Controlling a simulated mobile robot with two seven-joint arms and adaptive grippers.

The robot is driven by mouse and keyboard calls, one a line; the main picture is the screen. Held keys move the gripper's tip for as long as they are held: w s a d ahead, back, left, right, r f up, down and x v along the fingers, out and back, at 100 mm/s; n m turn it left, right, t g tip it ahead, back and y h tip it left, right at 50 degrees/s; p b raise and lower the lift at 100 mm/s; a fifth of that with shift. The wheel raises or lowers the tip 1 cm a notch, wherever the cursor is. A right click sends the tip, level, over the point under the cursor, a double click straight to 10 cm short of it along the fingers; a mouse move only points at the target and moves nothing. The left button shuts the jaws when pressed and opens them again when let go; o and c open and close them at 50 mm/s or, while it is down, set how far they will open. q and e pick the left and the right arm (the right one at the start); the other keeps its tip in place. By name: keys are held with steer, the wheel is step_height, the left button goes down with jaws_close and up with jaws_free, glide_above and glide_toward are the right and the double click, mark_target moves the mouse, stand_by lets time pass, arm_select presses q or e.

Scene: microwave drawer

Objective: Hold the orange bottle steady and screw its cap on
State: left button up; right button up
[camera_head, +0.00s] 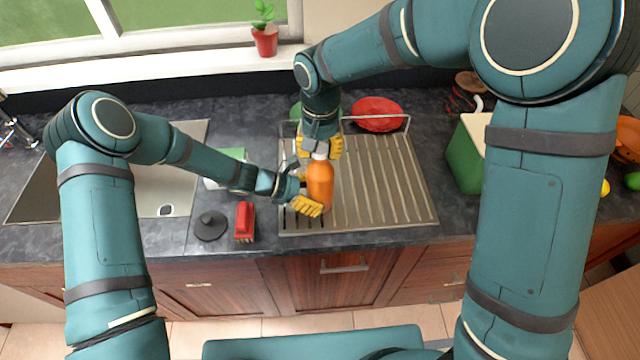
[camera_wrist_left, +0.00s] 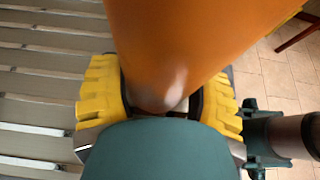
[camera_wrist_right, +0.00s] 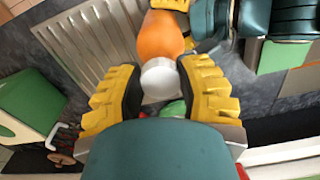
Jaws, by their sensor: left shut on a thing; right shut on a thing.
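The orange bottle (camera_head: 320,186) stands upright over the ribbed steel drainboard in the head view. My left gripper (camera_head: 307,194) is shut on the lower part of the bottle from the left; its yellow fingers lie on both sides of the orange body (camera_wrist_left: 190,40) in the left wrist view. My right gripper (camera_head: 320,147) is above the bottle, pointing down, its fingers around the white cap (camera_head: 320,155). In the right wrist view the white cap (camera_wrist_right: 160,80) sits between the yellow fingers, at the top of the bottle (camera_wrist_right: 160,36). The thread is hidden.
The drainboard (camera_head: 385,190) is otherwise clear in front. A red plate (camera_head: 378,114) stands in the rack behind. A green container (camera_head: 468,155) is at right. A red brush (camera_head: 245,221) and a dark sink plug (camera_head: 210,226) lie left, beside the sink (camera_head: 150,190).

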arm_select(q)
steer(key=shift+o, duration=0.4)
arm_select(e)
steer(key=shift+f, duration=0.6)
stand_by(1.8)
arm_select(q)
steer(key=c, duration=0.5)
arm_select(e)
steer(key=o, duration=0.8)
steer(key=shift+c, duration=0.2)
jaws_close()
steer(key=m, duration=0.4)
steer(key=shift+m, duration=0.3)
steer(key=m, duration=0.4)
steer(key=shift+m, duration=0.3)
arm_select(q)
steer(key=shift+c, duration=0.2)
arm_select(e)
steer(key=m, duration=0.9)
steer(key=shift+s, duration=0.1)
